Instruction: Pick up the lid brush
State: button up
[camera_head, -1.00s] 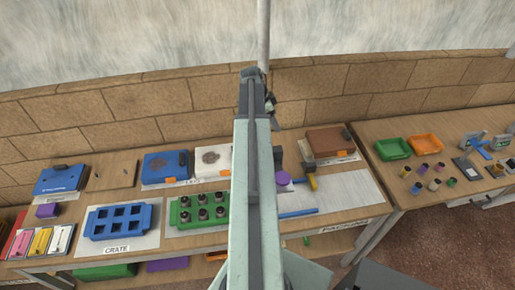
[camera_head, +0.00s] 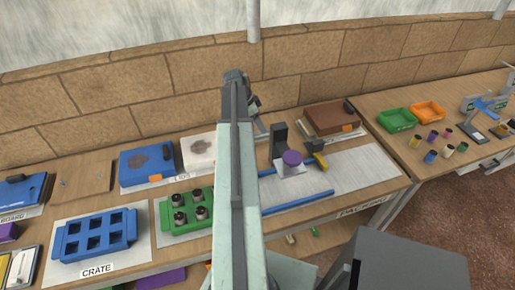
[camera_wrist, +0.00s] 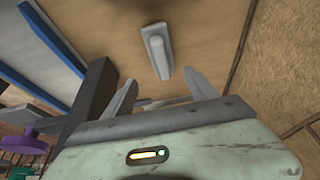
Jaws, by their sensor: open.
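A small grey block with a raised, rounded grip (camera_wrist: 158,52), which looks like the lid brush, lies on a brown surface in the wrist view. It is ahead of my gripper (camera_wrist: 160,88), roughly centred between the two spread fingers and apart from them. My gripper is open and empty. In the head view my gripper (camera_head: 254,105) is at the far end of my arm, above the back of the bench. A dark block (camera_head: 349,106) shows at the right end of a brown box (camera_head: 330,119); I cannot tell whether it is the same thing.
A dark post (camera_head: 279,138) with a purple disc (camera_head: 292,158) stands right of my arm. Blue rails (camera_head: 298,203) edge a pale mat. The blue crate (camera_head: 95,236) and green tray (camera_head: 187,212) lie left. A brick wall (camera_head: 170,97) closes the back. Another table (camera_head: 400,150) stands right.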

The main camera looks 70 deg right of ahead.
aim_at(264, 135)
jog(key=shift+f+b, duration=0.6)
jog(key=shift+f, duration=0.8)
jog(key=b+x, duration=0.4)
jog(key=x, duration=0.1)
jog(key=b+x, duration=0.2)
jog(key=shift+w+d+f+b, duration=0.15)
jog(key=shift+w+d+b, duration=0.1)
jog(key=shift+b, duration=0.15)
jog(key=shift+s, duration=0.1)
grip_shut()
notch_tip(264, 135, up, 11)
jog(key=p, duration=1)
jog(key=shift+f+p, duration=0.15)
jog(key=shift+p, duration=0.2)
jog(key=shift+f, duration=0.15)
